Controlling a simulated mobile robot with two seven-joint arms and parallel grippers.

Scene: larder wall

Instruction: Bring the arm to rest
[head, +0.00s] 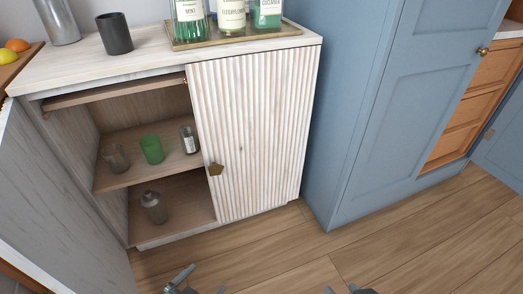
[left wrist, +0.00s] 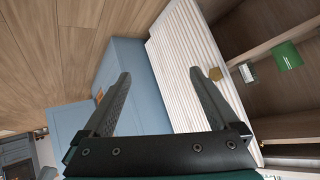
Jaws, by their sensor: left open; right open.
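My left gripper (head: 190,281) shows at the bottom edge of the head view, low in front of the cabinet. In the left wrist view the left gripper (left wrist: 163,95) has its two fingers spread wide, with nothing between them. My right gripper (head: 345,291) is only partly in the head view at the bottom edge, right of the left one. It is open, and I see nothing held in it. Both grippers are apart from the cabinet. Most of both arms is out of view.
A whitewashed cabinet (head: 250,130) stands ahead with its left door (head: 50,200) swung open. Inside are a green cup (head: 152,149), a jar (head: 189,139) and a shaker (head: 154,207). A tray (head: 290,35) of bottles is on top. A blue cupboard (head: 390,130) stands right. Floor (head: 300,260) ahead is clear.

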